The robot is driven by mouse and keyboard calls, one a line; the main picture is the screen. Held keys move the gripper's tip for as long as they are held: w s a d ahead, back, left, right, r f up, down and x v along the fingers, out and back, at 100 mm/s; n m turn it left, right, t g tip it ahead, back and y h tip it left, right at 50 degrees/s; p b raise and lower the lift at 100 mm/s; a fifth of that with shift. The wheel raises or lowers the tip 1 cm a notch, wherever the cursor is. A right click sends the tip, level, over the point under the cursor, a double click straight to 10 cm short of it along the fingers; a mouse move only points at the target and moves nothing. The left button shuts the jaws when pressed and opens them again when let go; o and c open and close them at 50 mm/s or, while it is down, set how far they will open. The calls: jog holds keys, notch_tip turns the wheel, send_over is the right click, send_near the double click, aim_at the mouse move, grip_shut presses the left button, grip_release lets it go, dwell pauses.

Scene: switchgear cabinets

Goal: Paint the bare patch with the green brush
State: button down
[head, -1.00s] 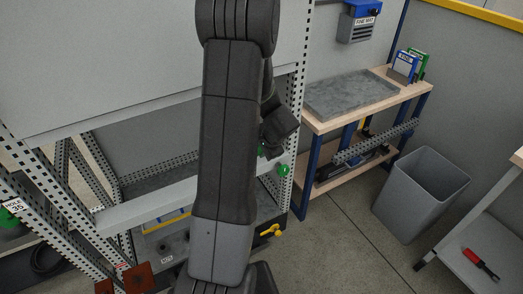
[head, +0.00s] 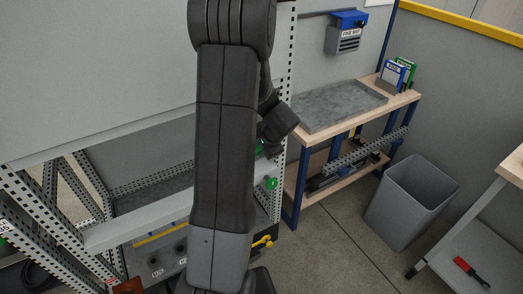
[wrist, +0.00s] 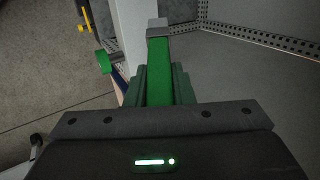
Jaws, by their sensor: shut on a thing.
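The green brush (wrist: 159,58) lies between the green finger pads of my gripper (wrist: 158,88) in the wrist view. The gripper is shut on it. The brush's grey end (wrist: 157,27) points away from the gripper, towards a pale upright part of the cabinet frame. In the head view my arm covers most of the gripper, and only a bit of green (head: 260,147) shows beside the dark wrist. I cannot make out the bare patch in either view; it may be hidden behind my arm.
A green knob (wrist: 103,62) sticks out left of the brush, and a yellow handle (head: 262,242) sits low on the cabinet frame (head: 135,228). A wooden bench (head: 402,100) stands behind right. A grey bin (head: 408,205) and a shelf with a red-handled tool (head: 470,270) are right.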

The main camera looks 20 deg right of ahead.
jog(key=shift+r+p, duration=0.9)
jog(key=shift+r, duration=0.7)
notch_tip(320, 180, up, 5)
jog(key=p, duration=0.4)
jog(key=shift+f+p, duration=0.15)
jog(key=shift+p, duration=0.2)
jog(key=shift+f, duration=0.1)
jog(key=shift+f, duration=0.1)
notch_tip(320, 180, down, 6)
jog(key=b, duration=0.5)
jog(key=shift+r, duration=0.25)
